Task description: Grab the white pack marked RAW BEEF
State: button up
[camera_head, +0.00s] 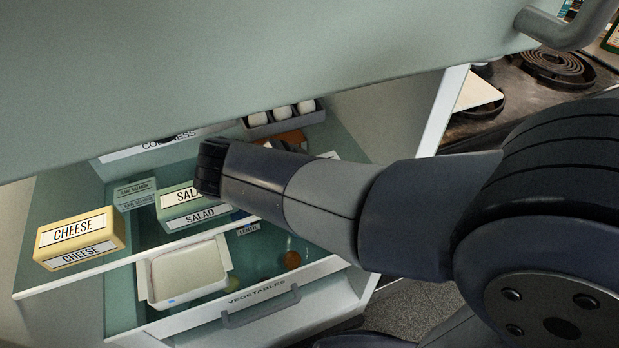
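No pack with a readable RAW BEEF label shows. A white, shallow tray-like pack (188,272) lies low in the open fridge, with a small blue mark and no readable lettering. My arm reaches in from the right across the fridge, and its dark wrist end is beside the SALAD box (180,207), covering part of it. My gripper's fingers do not show; the end of the arm hides what lies behind it.
A yellow CHEESE box (80,240) stands at left, beside a small green pack (135,193) that seems to read raw salmon. An egg holder (283,116) is at the back. The VEGETABLES drawer (310,299) is below. A green-grey panel (220,60) spans the top; a coil stove (525,105) is at right.

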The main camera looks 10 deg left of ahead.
jog(key=shift+c, duration=0.2)
jog(key=c, duration=1.5)
